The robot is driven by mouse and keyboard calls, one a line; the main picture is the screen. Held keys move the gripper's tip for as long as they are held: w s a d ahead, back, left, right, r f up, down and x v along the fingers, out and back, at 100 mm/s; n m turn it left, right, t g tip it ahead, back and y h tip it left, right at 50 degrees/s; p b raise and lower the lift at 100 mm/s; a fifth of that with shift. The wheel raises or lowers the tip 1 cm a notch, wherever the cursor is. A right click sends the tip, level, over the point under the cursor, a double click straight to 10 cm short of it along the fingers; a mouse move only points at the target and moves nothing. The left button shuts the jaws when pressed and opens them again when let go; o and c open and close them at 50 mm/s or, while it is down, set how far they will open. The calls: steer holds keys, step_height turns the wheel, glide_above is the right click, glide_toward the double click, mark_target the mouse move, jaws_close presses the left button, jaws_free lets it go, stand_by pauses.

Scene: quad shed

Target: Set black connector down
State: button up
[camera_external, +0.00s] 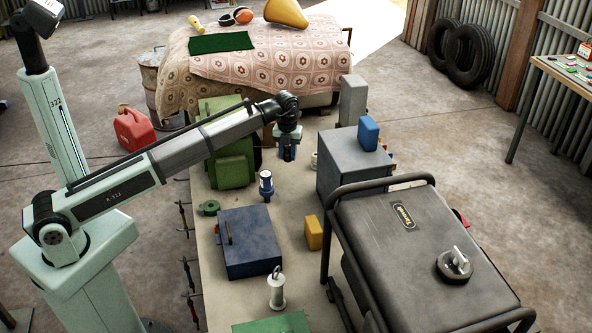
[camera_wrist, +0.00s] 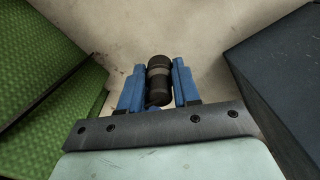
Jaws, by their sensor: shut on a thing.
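The black connector (camera_wrist: 158,82) is a dark cylinder with a grey band around its middle. It sits between the two blue fingers of my gripper (camera_wrist: 158,90) in the wrist view, and the fingers are shut on it. In the external view my gripper (camera_external: 287,153) is above the far part of the workbench (camera_external: 285,235), between the green box and the dark grey box. The connector cannot be made out there. Pale bench top shows beyond the connector in the wrist view; I cannot tell whether the connector touches it.
A green stepped box (camera_external: 232,165) stands left of my gripper and a dark grey box (camera_external: 350,165) right, with a blue block (camera_external: 368,133) on it. A blue-and-white bottle (camera_external: 266,186), a blue box (camera_external: 250,243), a yellow block (camera_external: 314,233) and a black generator case (camera_external: 420,250) are nearer.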

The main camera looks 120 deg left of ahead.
mark_target(288, 179)
steer(key=shift+f, duration=4.25)
steer(key=shift+f, duration=0.1)
steer(key=o, duration=1)
steer(key=shift+o, duration=0.2)
step_height(288, 179, up, 12)
steer(key=shift+r, duration=0.15)
steer(key=shift+w, duration=0.1)
